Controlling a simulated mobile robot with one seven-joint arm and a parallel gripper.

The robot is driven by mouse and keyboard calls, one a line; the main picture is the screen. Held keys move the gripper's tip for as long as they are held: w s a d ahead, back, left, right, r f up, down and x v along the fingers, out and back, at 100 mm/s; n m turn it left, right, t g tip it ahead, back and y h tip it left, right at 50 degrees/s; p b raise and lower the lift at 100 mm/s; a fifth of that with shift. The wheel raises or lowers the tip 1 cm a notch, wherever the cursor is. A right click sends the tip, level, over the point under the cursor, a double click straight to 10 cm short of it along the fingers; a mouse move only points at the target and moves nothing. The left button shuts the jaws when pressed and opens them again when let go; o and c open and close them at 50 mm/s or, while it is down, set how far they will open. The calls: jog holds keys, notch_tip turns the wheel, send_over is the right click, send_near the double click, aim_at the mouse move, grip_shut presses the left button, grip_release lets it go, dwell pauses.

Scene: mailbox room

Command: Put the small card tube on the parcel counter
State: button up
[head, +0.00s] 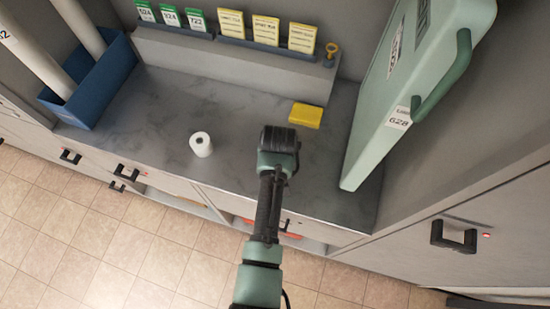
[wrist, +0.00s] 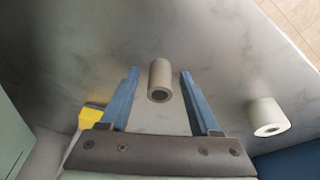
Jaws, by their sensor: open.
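A short grey-white tube (wrist: 159,78), likely the small card tube, shows in the wrist view with its dark open end towards the camera. It is at the dark grey counter (head: 165,95). My gripper (wrist: 160,73) is open, with one blue finger on each side of the tube and a visible gap to both. In the head view my gripper (head: 278,145) is over the counter's right half; its fingers and this tube are hidden under the wrist. A second, white roll (head: 201,144) stands apart on the counter; it also shows in the wrist view (wrist: 268,117).
A yellow block (head: 306,116) lies behind my gripper. A blue bin (head: 95,85) with long white tubes stands at the left. Green and yellow cards line the back ledge (head: 240,65).

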jog(key=v, duration=0.5)
jog(key=shift+r+p, duration=0.1)
jog(key=shift+p, duration=0.2)
jog(key=s+d+b, duration=0.1)
jog(key=s, duration=1.1)
